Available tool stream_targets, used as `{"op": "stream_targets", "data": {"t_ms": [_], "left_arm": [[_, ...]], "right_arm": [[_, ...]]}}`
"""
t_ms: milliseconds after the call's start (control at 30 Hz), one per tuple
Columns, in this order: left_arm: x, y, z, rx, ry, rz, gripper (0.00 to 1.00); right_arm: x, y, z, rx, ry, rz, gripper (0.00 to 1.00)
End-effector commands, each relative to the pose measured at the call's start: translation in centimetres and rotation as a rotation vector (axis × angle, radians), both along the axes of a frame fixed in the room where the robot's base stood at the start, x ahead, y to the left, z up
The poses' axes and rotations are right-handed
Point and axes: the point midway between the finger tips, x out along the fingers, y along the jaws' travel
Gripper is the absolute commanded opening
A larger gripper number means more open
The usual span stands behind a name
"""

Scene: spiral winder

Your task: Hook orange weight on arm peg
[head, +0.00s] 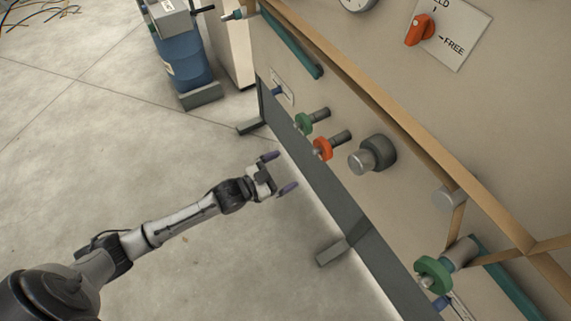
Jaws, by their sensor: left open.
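The orange weight (322,149) is a small ring on a dark peg (340,138) that sticks out of the beige panel. It is beside a green weight (303,124) on a similar peg, up and left of it. My left gripper (281,172) is open and empty, its purple-tipped fingers spread, in front of the panel and apart from the orange weight, down and left of it in the picture. Teal arms show at the upper left (290,42) and lower right (510,280) of the panel; I cannot tell which peg is the arm peg. My right gripper is not in view.
A large dark knob with a metal end (371,155) sticks out right of the orange weight. A larger green ring (433,274) sits at the lower right. A red switch (419,30) is above.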

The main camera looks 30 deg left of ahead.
Motion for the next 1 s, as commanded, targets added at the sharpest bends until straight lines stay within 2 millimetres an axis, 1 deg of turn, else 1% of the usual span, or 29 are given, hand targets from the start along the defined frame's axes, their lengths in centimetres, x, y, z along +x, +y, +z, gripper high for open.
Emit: {"op": "stream_targets", "data": {"t_ms": [167, 267, 500, 700, 833, 1000], "left_arm": [[1.2, -0.6, 0.2, -0.007, -0.023, -0.004, 1.0], [2.5, -1.3, 0.1, -0.007, -0.023, -0.004, 1.0], [6.4, -3.2, 0.0, -0.007, -0.022, -0.003, 1.0], [9.3, -4.6, 0.1, -0.006, -0.02, -0.003, 1.0], [10.6, -5.3, 0.1, -0.005, -0.019, -0.003, 1.0], [11.8, -5.9, 0.2, -0.005, -0.018, -0.004, 1.0]], "right_arm": [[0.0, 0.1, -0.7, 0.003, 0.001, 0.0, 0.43], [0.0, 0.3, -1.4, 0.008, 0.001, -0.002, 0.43], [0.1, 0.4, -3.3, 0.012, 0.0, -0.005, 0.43], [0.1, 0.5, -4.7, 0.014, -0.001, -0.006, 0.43], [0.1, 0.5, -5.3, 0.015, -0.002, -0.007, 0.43], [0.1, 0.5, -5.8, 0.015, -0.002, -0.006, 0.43]]}}
